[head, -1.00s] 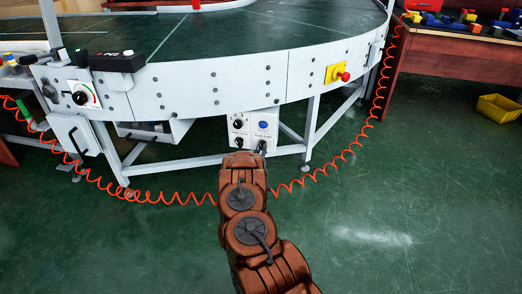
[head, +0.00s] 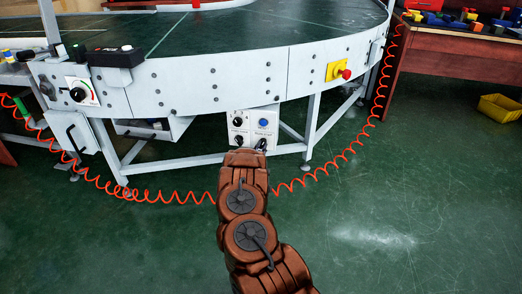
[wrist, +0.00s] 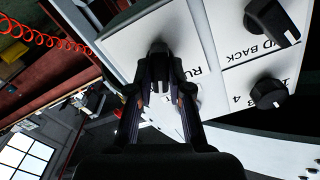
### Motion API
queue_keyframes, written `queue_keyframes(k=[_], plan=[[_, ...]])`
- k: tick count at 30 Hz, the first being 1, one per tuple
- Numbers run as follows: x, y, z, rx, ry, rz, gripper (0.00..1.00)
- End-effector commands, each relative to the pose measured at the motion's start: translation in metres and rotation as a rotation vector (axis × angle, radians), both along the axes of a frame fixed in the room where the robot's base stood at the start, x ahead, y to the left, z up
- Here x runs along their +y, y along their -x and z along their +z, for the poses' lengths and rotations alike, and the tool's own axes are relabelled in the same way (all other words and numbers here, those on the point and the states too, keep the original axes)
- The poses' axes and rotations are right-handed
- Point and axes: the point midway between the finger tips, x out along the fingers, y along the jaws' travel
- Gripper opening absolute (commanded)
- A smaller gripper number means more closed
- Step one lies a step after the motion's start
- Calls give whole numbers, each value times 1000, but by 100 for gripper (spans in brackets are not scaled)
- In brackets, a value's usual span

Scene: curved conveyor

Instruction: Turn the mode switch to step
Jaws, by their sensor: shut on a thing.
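The white control panel (head: 251,132) hangs under the conveyor's front edge in the head view. My gripper (wrist: 160,72) is shut on a black knob (wrist: 158,47) on this panel in the wrist view. Beside the knob, the letters "RU" show and the rest of that label is hidden by my right finger. The knob's pointer direction is hidden by the fingers. In the head view the gripped knob sits at the panel's lower right, mostly behind my wrist.
Two other black knobs (wrist: 274,20) (wrist: 268,93) are close on the right in the wrist view. A blue button (head: 263,122) is above. A red stop button (head: 346,75) sits on the conveyor side.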

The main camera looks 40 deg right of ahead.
Motion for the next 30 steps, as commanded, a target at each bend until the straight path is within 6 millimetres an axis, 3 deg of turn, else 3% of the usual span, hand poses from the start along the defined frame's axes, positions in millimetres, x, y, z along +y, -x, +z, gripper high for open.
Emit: queue_keyframes(k=[23,24,30], plan=[[-5,4,1,-93,-60,-11,0],[-5,4,1,-93,-60,-11,21],[-2,2,1,-90,-60,-5,42]])
